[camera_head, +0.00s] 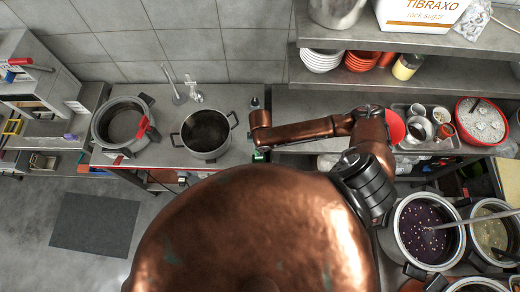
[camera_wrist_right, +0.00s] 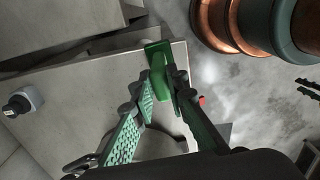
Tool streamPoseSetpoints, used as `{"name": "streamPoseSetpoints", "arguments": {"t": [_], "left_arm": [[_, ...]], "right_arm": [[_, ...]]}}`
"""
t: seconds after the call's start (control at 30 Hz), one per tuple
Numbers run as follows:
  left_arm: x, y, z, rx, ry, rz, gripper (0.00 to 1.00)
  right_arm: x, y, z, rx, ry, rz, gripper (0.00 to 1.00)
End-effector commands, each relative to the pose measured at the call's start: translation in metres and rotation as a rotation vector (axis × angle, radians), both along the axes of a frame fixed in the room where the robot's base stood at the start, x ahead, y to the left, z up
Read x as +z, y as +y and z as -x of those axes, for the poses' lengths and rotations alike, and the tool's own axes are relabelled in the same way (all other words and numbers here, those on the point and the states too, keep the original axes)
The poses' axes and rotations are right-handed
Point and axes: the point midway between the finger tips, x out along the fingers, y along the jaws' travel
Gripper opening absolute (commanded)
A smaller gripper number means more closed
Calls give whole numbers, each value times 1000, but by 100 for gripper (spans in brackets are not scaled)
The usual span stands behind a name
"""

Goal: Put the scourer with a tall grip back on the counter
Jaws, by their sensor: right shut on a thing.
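The scourer with a tall grip (camera_wrist_right: 158,58) is green and sits between the fingertips of my right gripper (camera_wrist_right: 161,88) in the right wrist view. The gripper is shut on it. The scourer overlaps the corner of the grey counter (camera_wrist_right: 80,105); I cannot tell whether it touches the top. In the head view a small bit of green (camera_head: 258,156) shows below the end of my right arm, at the counter's right front corner. The gripper itself is mostly hidden there by my arm. My left gripper is not in view.
A dark pot (camera_head: 205,133) and a round warmer (camera_head: 124,121) stand on the counter left of my right arm. A small black and grey knob-like thing (camera_wrist_right: 22,100) is on the counter. Soup pots (camera_head: 428,232) stand at the right. A shelf (camera_head: 420,75) runs behind my arm.

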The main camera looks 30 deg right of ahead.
Motion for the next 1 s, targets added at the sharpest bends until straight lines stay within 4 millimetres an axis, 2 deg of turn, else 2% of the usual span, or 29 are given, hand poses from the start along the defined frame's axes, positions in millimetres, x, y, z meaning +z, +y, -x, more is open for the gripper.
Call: {"name": "streamPoseSetpoints", "arguments": {"t": [0.7,0.73,1.0], "left_arm": [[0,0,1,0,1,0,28],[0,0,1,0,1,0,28],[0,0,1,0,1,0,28]], "right_arm": [[-5,0,0,0,0,0,0],[-5,0,0,0,0,0,15],[-5,0,0,0,0,0,34]]}}
